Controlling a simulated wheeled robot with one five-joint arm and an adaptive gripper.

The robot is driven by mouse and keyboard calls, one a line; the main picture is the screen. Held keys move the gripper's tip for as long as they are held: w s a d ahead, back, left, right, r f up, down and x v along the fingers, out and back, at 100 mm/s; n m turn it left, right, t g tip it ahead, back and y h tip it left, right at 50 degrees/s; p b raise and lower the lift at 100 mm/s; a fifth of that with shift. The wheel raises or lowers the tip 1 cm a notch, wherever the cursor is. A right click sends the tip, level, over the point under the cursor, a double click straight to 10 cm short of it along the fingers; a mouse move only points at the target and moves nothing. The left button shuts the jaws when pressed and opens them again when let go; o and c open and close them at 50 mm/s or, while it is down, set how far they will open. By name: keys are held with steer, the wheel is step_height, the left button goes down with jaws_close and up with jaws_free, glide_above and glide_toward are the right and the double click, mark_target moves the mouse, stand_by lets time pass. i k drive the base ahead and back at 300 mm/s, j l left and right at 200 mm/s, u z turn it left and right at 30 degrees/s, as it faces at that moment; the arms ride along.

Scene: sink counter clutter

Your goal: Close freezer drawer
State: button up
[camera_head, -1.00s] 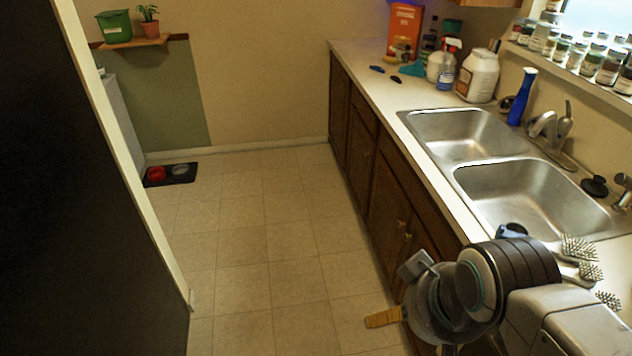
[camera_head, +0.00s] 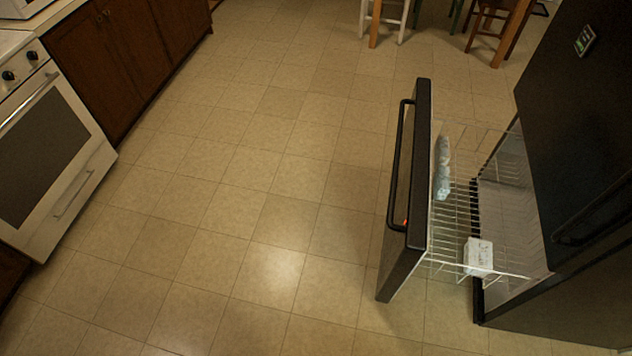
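The freezer drawer (camera_head: 420,180) is pulled out from the bottom of the black refrigerator (camera_head: 577,130) at the right. Its dark front panel stands upright, with a long black handle (camera_head: 399,165) on its left face. Behind the panel is a white wire basket (camera_head: 460,205). A pale bluish wrapped item (camera_head: 442,168) and a white box (camera_head: 478,257) lie in the basket. My gripper is outside the view now.
A white oven (camera_head: 55,150) and brown cabinets (camera_head: 130,60) line the left side. Chair and table legs (camera_head: 385,20) stand at the top. The tiled floor (camera_head: 250,190) between oven and drawer is clear.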

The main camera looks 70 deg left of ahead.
mark_target(406, 241)
steer(key=k+j+u, duration=0.2)
steer(key=j+u, duration=0.25)
steer(key=k+j+u, duration=0.15)
steer(key=u, duration=0.3)
steer(key=j+u, duration=0.5)
